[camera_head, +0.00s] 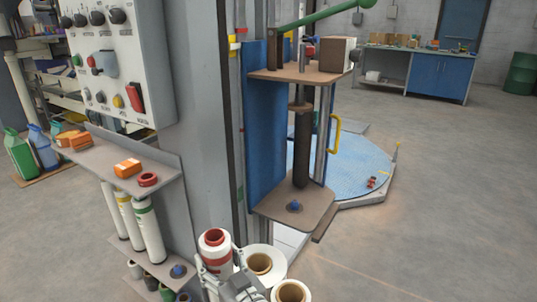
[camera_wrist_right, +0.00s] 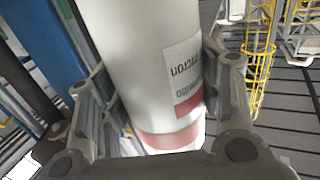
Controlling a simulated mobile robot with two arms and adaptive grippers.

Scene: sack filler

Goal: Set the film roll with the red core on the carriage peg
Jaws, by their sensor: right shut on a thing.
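The film roll with the red core (camera_head: 214,244) is white, with a red ring around the core at its top. It stands roughly upright at the bottom centre of the head view. My right gripper (camera_head: 240,287) is shut on it. In the right wrist view the white roll (camera_wrist_right: 150,60) fills the space between the fingers and shows a printed label and a red band. The carriage (camera_head: 315,212) has a brown lower plate bearing a dark upright post (camera_head: 302,150), apparently the peg, and a small blue knob (camera_head: 294,206). My left gripper is not in view.
White rolls with brown cores stand beside the held roll, one (camera_head: 259,263) right of it and another (camera_head: 291,291) lower. A brown upper plate (camera_head: 290,76) overhangs the post. A grey column (camera_head: 205,120) and a shelf (camera_head: 105,160) stand left.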

